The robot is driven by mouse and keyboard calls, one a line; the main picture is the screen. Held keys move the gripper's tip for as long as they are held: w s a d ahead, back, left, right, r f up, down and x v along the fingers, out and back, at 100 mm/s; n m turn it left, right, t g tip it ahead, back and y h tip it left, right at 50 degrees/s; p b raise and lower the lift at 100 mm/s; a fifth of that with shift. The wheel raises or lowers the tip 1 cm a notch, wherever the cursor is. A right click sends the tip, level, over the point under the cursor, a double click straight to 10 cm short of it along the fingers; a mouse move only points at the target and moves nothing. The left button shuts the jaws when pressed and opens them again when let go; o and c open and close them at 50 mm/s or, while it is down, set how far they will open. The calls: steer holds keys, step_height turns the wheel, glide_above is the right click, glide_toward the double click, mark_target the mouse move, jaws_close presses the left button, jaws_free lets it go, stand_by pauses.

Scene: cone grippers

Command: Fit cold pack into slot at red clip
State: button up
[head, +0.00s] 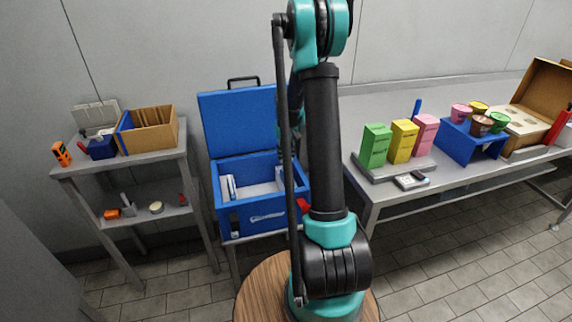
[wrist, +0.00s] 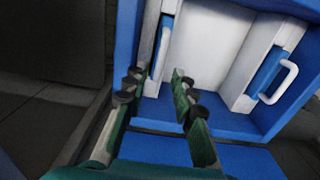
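The open blue cooler box (head: 249,222) stands on a low stand, lid raised against the wall. A red clip (head: 303,206) shows at its front right corner, partly behind my arm. One blue-and-white cold pack (head: 229,187) is at the left inner wall; another (head: 279,177) is at the right, partly hidden. The wrist view shows two blue packs with white handles, one at the left wall (wrist: 161,48) and one at the right (wrist: 272,76). My gripper (wrist: 155,88) is open and empty over the box edge, its fingertips near the left pack. The red clip is not in the wrist view.
A grey shelf (head: 118,170) with a wooden bin (head: 149,131) stands left of the box. At right, a long table (head: 390,196) holds coloured cartons (head: 403,141), a blue stand (head: 474,143) with cups, and a cardboard box (head: 545,95). My arm blocks the middle of the head view.

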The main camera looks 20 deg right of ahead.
steer(key=shift+s+r, duration=0.1)
steer(key=shift+r, duration=0.2)
steer(key=s+a+r+t, duration=0.1)
steer(key=s+a+r, duration=0.25)
steer(key=s, duration=0.45)
steer(key=s+a+r+t, duration=0.1)
steer(key=s+a+r, duration=0.1)
steer(key=s+r, duration=0.35)
steer(key=s+a+f+t, duration=0.1)
steer(key=s+f, duration=0.1)
steer(key=s, duration=0.6)
steer(key=s+a+f+t, duration=0.1)
steer(key=s, duration=0.7)
steer(key=shift+s+a+f, duration=0.3)
steer(key=shift+s+f, duration=0.05)
steer(key=shift+s, duration=0.05)
steer(key=shift+d, duration=0.15)
